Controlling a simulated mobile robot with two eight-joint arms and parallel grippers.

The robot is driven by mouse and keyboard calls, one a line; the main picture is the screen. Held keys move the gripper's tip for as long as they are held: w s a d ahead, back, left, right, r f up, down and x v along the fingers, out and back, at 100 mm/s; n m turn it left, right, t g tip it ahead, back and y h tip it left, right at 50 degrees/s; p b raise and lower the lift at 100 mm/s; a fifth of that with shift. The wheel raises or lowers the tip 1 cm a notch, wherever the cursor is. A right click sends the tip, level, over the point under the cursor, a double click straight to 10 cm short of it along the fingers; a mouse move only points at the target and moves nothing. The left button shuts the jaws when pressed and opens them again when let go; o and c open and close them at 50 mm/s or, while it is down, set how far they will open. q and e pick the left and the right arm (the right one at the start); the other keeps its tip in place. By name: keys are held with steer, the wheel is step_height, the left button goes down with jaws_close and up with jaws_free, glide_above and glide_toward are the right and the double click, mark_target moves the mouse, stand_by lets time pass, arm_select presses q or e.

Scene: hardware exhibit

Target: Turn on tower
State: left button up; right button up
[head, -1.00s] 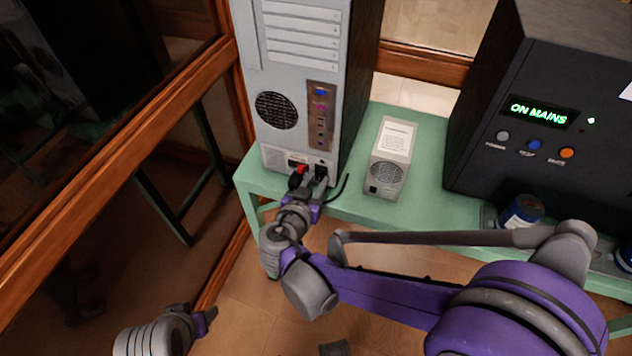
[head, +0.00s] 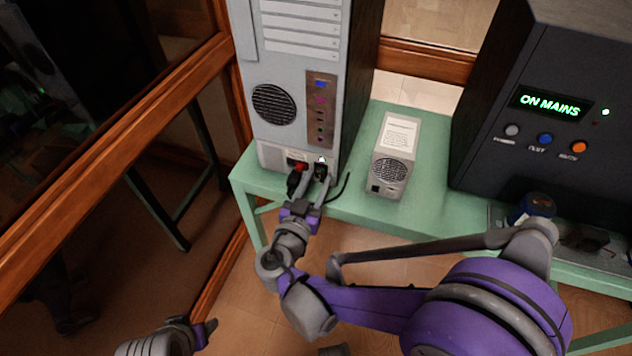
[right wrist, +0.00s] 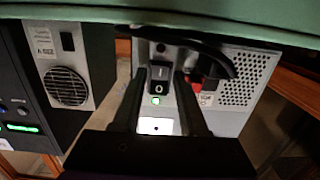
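The grey computer tower (head: 295,110) stands upright on a green bench, its rear face toward me. In the right wrist view, upside down, a black rocker switch (right wrist: 159,82) on the tower's back shows between my finger ends. A small green light (right wrist: 156,100) glows beside it. My right gripper (head: 315,176) points at the bottom of the tower's back, fingers apart, with nothing held; it also shows in the right wrist view (right wrist: 160,82). Whether a fingertip touches the switch is unclear. My left gripper (head: 203,332) shows only partly at the bottom left.
A red-and-black plug (head: 297,176) sits beside the switch, with a black cable near it. A small grey power unit (head: 395,155) stands to the right. A large black box (head: 560,100) reads "ON MAINS". Wood-framed glass (head: 120,130) borders the left.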

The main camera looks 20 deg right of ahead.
arm_select(q)
steer(key=shift+r+p, duration=0.3)
steer(key=shift+r, duration=0.05)
arm_select(e)
steer(key=v, duration=1)
steer(key=shift+s+a, duration=0.25)
steer(key=shift+s, duration=0.1)
steer(key=shift+d, duration=0.1)
steer(key=s+d+f+n+g+y, duration=0.2)
steer(key=s+d+f+g, duration=0.2)
steer(key=d, duration=0.2)
steer(key=s+d+f+n+g+y, duration=0.25)
steer(key=s+d+f+g, duration=0.2)
steer(key=d, duration=0.25)
steer(key=s+a+n+y, duration=0.2)
steer(key=s+y, duration=0.3)
arm_select(q)
step_height(320, 180, up, 15)
steer(key=w+p, duration=0.2)
steer(key=p, duration=1.1)
steer(key=shift+t+p, duration=0.3)
arm_select(e)
step_height(320, 180, up, 15)
steer(key=w, duration=0.2)
steer(key=shift+w, duration=0.2)
